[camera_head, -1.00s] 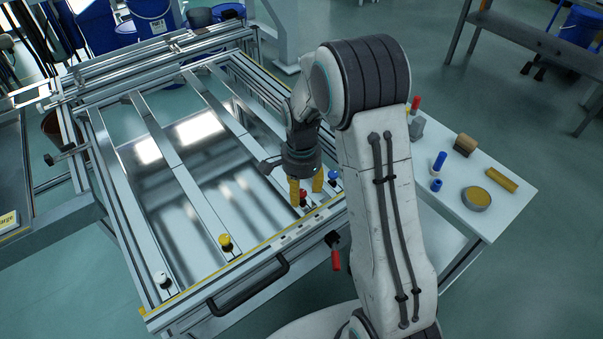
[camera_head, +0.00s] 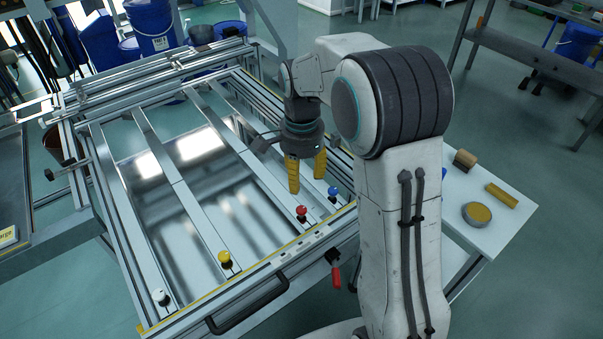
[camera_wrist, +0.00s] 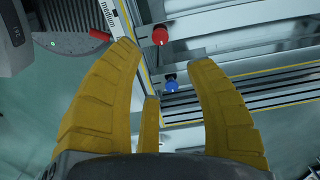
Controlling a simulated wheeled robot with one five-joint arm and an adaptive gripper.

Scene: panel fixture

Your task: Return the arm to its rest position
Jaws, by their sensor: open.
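My gripper (camera_head: 306,172) has yellow fingers and hangs above the right part of the panel fixture (camera_head: 262,262). Its fingers are apart with nothing between them, and it is clear of the knobs. The wrist view shows the spread fingers (camera_wrist: 160,75) too. A yellow knob (camera_head: 225,257) and a white knob (camera_head: 160,295) are farther left. In the wrist view, the red knob (camera_wrist: 160,35) and blue knob (camera_wrist: 171,83) lie beyond the fingertips.
A white side table (camera_head: 505,217) at right holds a round tin (camera_head: 477,214), a yellow block (camera_head: 501,195) and a brown block (camera_head: 464,160). A red-handled clamp (camera_head: 336,275) hangs at the fixture's front. Blue bins (camera_head: 152,22) stand behind. My arm hides part of the table.

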